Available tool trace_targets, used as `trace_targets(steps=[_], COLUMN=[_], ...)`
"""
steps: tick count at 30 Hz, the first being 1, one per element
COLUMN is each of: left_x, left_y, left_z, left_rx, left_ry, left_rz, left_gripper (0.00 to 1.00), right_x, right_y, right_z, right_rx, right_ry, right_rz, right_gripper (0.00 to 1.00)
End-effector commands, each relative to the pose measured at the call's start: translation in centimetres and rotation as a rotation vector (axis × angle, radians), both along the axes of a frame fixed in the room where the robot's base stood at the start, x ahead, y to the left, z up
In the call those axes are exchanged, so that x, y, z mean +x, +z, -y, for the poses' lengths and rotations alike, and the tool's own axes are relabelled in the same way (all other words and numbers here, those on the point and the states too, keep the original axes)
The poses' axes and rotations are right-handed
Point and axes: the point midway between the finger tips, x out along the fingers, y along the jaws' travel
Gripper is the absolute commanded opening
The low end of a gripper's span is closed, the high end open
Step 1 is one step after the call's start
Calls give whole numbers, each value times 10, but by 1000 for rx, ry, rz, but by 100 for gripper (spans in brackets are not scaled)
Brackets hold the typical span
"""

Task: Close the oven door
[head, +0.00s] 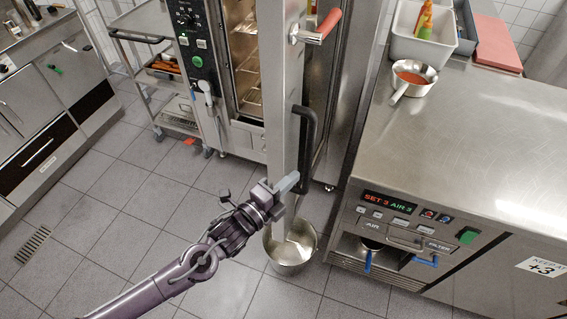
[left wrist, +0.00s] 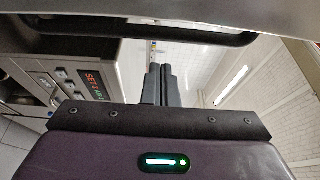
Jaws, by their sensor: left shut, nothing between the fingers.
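The oven (head: 245,60) stands at the back centre with its lit cavity and racks showing. Its door (head: 283,90) is open and swung out toward me, seen nearly edge-on. A black handle (head: 312,135) runs along the door's right side, and a red-gripped lever (head: 320,28) sits higher up. In the left wrist view the closed fingers (left wrist: 160,84) point toward the long dark handle (left wrist: 130,42) and grey door. My right gripper is out of view.
A steel counter (head: 470,150) with a control panel and a saucepan (head: 414,76) is close on the right. A trolley (head: 150,70) stands left of the oven. The tiled floor at left is clear.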

Motion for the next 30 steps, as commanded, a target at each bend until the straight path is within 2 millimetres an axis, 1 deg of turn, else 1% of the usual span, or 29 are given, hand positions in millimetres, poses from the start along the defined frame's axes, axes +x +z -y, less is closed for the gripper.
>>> trace_targets(steps=[1, 5, 6, 9, 12, 17, 26, 30], left_x=[10, 30, 32, 36, 39, 41, 41, 43], left_y=[5, 4, 4, 3, 2, 0, -1, -2], left_z=[8, 25, 16, 1, -8, -14, -15, -20], left_rx=[-2, -2, 5, 5, 3, 0, 0, 3], left_ry=[0, 0, 3, 1, 1, 0, 0, -8], left_rz=[1, 1, -2, -2, -3, -2, -2, 0], left_gripper=[0, 0, 0, 0, 0, 0, 0, 0], right_x=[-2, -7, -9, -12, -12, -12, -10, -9], right_y=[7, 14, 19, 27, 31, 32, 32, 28], right_z=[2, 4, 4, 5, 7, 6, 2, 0], right_rx=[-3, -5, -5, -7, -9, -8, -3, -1], right_ry=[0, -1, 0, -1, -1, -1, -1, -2], right_rz=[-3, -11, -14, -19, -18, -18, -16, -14], right_gripper=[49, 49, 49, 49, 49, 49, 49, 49])
